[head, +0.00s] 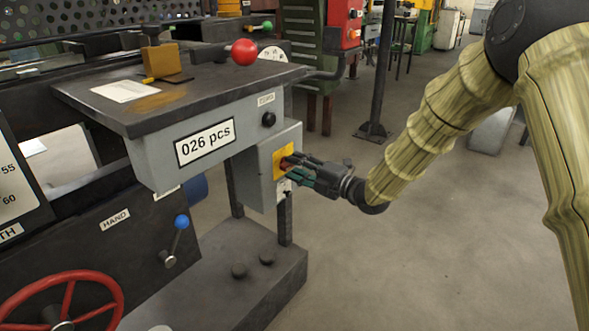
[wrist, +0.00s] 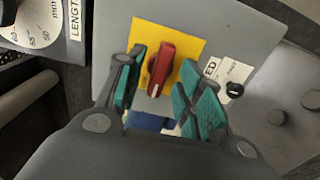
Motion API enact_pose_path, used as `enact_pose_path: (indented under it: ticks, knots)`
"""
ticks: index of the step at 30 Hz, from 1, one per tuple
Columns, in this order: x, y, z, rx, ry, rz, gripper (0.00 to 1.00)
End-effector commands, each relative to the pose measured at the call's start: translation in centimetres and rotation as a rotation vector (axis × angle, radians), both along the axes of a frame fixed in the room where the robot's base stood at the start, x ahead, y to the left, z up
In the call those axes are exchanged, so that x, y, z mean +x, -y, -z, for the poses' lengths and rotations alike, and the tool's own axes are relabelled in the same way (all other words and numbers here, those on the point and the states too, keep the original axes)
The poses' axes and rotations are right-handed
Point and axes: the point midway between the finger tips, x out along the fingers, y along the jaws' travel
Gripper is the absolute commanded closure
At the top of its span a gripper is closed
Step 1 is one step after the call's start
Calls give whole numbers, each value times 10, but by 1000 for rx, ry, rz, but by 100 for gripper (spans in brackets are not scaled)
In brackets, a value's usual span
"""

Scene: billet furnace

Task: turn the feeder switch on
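The feeder switch is a red rotary knob (wrist: 161,69) on a yellow plate (wrist: 182,42), fixed to the side of a grey box (head: 254,180). In the wrist view the knob's bar stands nearly upright, tilted slightly. A label beside it is partly hidden, with "ED" readable. My gripper (wrist: 165,88) is open, its teal-padded fingers on either side of the knob with gaps visible. In the head view my gripper (head: 291,168) reaches the yellow plate from the right and hides most of the knob.
A grey cabinet with a "026 pcs" sign (head: 205,142) and a black knob (head: 268,119) adjoins the switch box. A lever with a red ball (head: 244,52) stands above the tabletop. A red handwheel (head: 62,305) is at lower left. Floor to the right is clear.

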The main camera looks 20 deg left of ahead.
Motion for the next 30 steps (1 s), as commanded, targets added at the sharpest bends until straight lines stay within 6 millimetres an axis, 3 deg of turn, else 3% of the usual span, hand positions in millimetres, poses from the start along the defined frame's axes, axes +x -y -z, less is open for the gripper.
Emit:
enact_pose_path:
  ticks: [6,14,15,21,30]
  knots:
    - [4,-12,0,0,0,1,63]
    - [5,-13,0,0,-1,1,63]
    - [5,-13,0,-1,-1,1,65]
    - [5,-13,0,-1,-1,1,100]
    - [5,-12,-1,5,-15,1,100]
